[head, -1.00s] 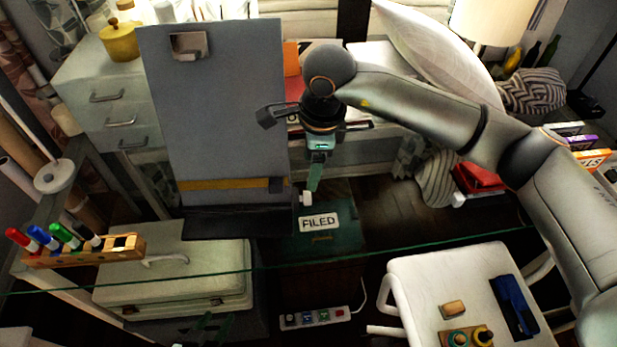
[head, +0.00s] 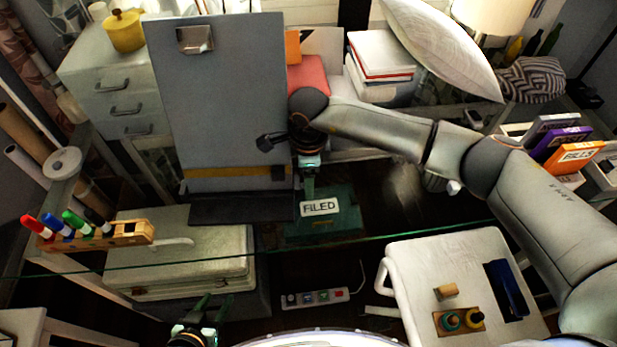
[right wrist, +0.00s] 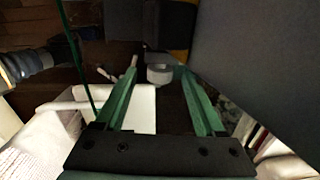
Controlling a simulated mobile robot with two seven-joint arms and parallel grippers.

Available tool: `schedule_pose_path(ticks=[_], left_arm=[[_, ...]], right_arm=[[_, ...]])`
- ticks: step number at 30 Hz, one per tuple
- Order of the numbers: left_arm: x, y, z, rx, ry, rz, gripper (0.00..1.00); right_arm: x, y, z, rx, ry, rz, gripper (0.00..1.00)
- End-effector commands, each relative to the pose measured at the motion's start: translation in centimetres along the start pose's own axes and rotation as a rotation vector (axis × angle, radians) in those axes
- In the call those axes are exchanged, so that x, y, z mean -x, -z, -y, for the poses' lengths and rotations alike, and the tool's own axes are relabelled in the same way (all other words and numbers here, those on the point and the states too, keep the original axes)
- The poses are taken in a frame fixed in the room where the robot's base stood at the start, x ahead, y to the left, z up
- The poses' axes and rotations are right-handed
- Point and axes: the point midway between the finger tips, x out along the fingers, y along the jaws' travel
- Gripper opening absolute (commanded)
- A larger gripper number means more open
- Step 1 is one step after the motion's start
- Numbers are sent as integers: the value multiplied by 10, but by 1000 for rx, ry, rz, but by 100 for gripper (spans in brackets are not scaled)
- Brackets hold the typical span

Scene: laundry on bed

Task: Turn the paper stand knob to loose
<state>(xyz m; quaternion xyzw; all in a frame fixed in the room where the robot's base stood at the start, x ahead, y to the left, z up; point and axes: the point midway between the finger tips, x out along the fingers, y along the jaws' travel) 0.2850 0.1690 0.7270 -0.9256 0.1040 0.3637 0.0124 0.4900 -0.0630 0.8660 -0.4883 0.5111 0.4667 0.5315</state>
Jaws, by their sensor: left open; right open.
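The paper stand (head: 218,110) is an upright grey board with a metal clip at its top, a yellow band low down and a dark ledge. My right gripper (head: 308,192) points down beside the board's lower right edge. In the right wrist view its green fingers (right wrist: 158,72) are apart, with the pale round knob (right wrist: 160,75) between or just beyond their tips. I cannot tell whether they touch it. In the head view the gripper largely hides the knob. My left gripper (head: 204,310) is open and empty at the bottom, well in front of the stand.
A green box labelled FILED (head: 335,222) stands below my right gripper. A wooden marker rack (head: 125,234) is at left, above a pale case (head: 190,255). A thin green glass edge crosses in front.

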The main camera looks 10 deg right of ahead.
Motion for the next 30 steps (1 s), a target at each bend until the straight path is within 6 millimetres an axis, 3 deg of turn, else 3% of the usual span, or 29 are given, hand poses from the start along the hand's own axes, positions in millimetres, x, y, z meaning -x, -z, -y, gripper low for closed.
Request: schedule_pose_path(ticks=[12, 30], left_arm=[[0, 2, -1, 0, -1, -2, 50], [0, 2, -1, 0, -1, -3, 50]], right_arm=[[-11, 0, 0, 1, 0, -1, 71], [-10, 0, 0, 1, 1, -1, 5]])
